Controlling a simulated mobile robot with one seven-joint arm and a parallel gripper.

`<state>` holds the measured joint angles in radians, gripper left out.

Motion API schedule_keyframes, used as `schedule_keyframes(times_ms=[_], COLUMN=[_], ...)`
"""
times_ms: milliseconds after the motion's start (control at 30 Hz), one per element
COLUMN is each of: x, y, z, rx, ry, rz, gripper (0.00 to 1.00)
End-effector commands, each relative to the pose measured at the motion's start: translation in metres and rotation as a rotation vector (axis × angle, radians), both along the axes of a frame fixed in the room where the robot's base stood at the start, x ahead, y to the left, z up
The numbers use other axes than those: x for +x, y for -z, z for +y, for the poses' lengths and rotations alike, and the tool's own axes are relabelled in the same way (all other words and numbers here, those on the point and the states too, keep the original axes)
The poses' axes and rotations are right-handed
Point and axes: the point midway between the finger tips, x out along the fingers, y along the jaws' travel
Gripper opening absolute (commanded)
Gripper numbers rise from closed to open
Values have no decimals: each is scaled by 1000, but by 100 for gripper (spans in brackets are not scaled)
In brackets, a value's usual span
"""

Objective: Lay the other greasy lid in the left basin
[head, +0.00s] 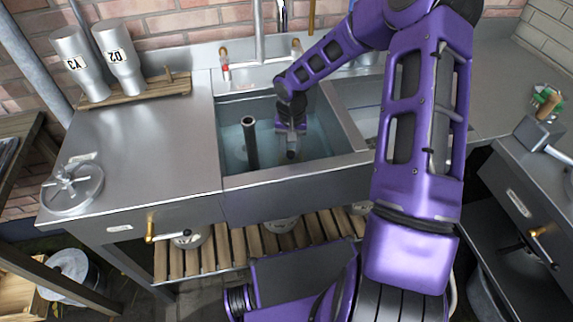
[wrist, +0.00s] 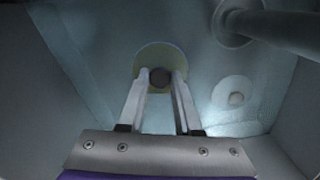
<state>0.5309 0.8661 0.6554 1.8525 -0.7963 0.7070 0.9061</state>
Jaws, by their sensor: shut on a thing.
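The left basin (head: 290,171) is a steel sink with bluish water. My gripper (head: 291,150) is down inside it, right of the upright dark pipe. In the wrist view my gripper (wrist: 160,80) is shut on the dark knob of a round yellowish lid (wrist: 148,57). The lid's rim shows beyond the fingertips; I cannot tell whether it touches the basin floor. A pale disc (wrist: 234,90) with a small knob lies on the floor to the right, apart from the held lid. In the head view the held lid is mostly hidden by my gripper.
The dark pipe (head: 249,142) stands upright in the left basin; it also shows in the wrist view (wrist: 275,27). A divider separates the right basin (head: 366,122). A round metal lid with a spoked handle (head: 72,188) lies on the left counter. Two metal churns (head: 121,58) lean behind.

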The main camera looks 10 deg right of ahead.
Motion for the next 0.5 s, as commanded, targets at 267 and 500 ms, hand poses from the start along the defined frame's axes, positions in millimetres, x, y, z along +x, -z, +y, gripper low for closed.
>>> schedule_keyframes(times_ms=[267,500], x=[-1,0], y=[27,52], z=[1,0], rx=[2,0], ry=[0,-1], rz=[2,0], gripper=[0,0])
